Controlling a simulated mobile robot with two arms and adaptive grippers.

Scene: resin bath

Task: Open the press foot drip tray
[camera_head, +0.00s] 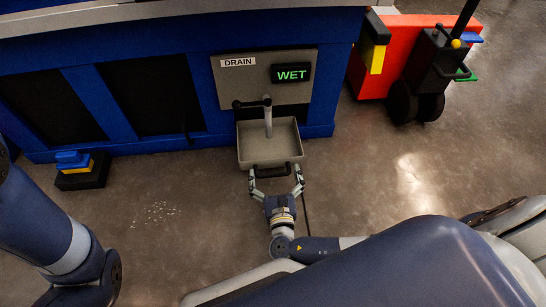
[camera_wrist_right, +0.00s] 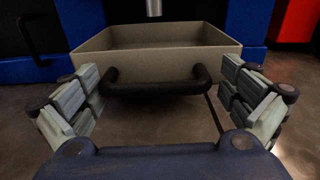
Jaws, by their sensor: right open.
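The drip tray (camera_head: 269,145) is a grey open box at the foot of the blue press, below a panel labelled DRAIN. It stands out in front of the press face, under a grey spout (camera_head: 267,122). Its black bar handle (camera_wrist_right: 157,84) is on the front wall. My right gripper (camera_head: 276,176) is open, with its fingers on either side of the handle and apart from it; it also shows in the right wrist view (camera_wrist_right: 160,98). My left arm shows at the left edge of the head view, but its gripper is not in view.
A WET display (camera_head: 291,73) glows green on the panel. A red cart (camera_head: 371,68) with black wheels stands to the right. A black block with blue and yellow parts (camera_head: 81,170) sits on the floor at left. Pale specks (camera_head: 156,213) lie on otherwise clear floor.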

